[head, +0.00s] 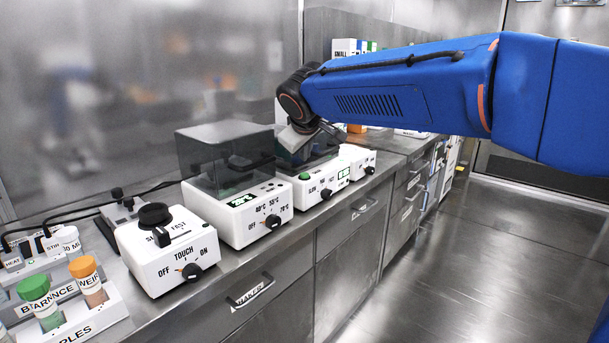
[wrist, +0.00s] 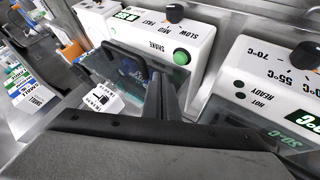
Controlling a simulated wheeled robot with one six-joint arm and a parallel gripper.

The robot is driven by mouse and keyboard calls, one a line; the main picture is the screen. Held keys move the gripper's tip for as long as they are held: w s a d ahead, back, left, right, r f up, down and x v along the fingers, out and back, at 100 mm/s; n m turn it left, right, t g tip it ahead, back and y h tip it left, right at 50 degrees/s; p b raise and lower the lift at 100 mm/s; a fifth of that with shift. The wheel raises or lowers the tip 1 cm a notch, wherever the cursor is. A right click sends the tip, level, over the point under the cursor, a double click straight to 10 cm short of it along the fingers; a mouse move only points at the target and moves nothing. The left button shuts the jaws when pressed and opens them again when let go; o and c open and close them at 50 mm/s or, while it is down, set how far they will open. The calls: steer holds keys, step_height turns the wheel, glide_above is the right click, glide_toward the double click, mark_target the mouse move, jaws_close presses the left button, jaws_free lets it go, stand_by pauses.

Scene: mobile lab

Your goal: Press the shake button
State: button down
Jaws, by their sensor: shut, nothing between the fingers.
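The shaker is a white box with a green round button (wrist: 181,57) beside the word SHAKE, a black speed knob (wrist: 174,12) and a small green display. In the head view the green button (head: 305,176) shows on the front of the shaker (head: 326,184). My gripper (wrist: 160,80) is shut and empty. In the wrist view its fingertips are just left of and below the button, with a visible gap in the picture; the distance in depth is unclear. In the head view my arm reaches over the shaker from the right, and the fingertips are hard to make out.
A white heater with a dark clear lid (head: 238,212) stands just left of the shaker. A vortex mixer (head: 165,250) and a rack of capped tubes (head: 62,310) are further left. Another small white device (head: 358,161) is right of the shaker. The floor in front is clear.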

step_height(320, 180, up, 3)
steer(key=shift+f, duration=0.1)
stand_by(0.6)
steer(key=s+d+f+m+g+h, duration=0.15)
steer(key=s+d+f, duration=0.25)
steer(key=s+d, duration=0.55)
steer(key=s+d+f+m+g+y, duration=0.1)
steer(key=s+d+f+m, duration=0.4)
steer(key=d, duration=0.8)
steer(key=s+d+f+m+g, duration=0.1)
steer(key=s+d+f, duration=0.4)
steer(key=s+f, duration=0.3)
steer(key=s+d+f+m+g, duration=0.1)
steer(key=s+d+f, duration=0.4)
steer(key=s, duration=1.1)
step_height(320, 180, down, 3)
steer(key=shift+r+m, duration=0.1)
steer(key=shift+m, duration=0.55)
